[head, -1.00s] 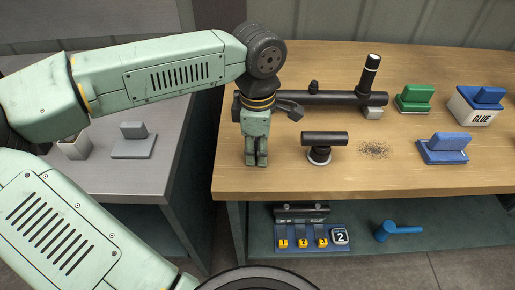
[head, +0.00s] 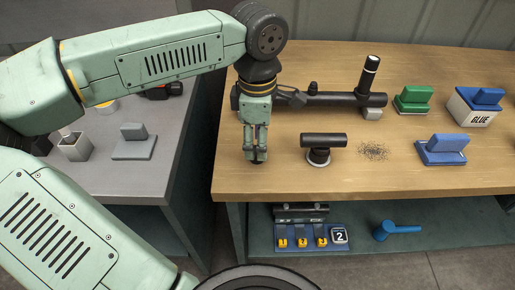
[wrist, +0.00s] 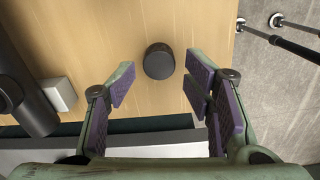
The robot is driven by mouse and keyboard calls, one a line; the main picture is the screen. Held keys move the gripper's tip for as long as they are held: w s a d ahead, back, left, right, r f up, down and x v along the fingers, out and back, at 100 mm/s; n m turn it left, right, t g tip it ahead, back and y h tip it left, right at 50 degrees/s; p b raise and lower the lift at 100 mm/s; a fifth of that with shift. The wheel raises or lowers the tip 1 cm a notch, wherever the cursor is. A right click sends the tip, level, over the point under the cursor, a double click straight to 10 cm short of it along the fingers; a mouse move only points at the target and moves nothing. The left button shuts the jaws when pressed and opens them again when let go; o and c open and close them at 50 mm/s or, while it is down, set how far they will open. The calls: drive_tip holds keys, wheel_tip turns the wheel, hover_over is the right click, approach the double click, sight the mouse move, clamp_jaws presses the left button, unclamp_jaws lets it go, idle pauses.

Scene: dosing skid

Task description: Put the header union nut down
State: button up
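The header union nut appears as a short dark round cylinder in the wrist view (wrist: 158,61), on the pale wooden bench top. My gripper (wrist: 160,82) is open, with its purple-padded fingers apart on both sides and a visible gap to the nut on each side. In the head view my gripper (head: 256,155) points down over the left front part of the bench (head: 420,185). The fingers largely hide the nut there. The black header pipe (head: 325,99) lies behind my gripper, with an upright capped branch at its right end.
A black tee piece (head: 323,140) stands right of my gripper, beside dark specks (head: 373,152). Green (head: 413,100) and blue (head: 442,149) blocks and a glue box (head: 474,106) are farther right. A grey side table (head: 105,180) lies left across a gap.

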wheel_tip(320, 180, up, 9)
drive_tip(key=b, duration=0.1)
drive_tip(key=shift+f, duration=0.1)
idle(0.5)
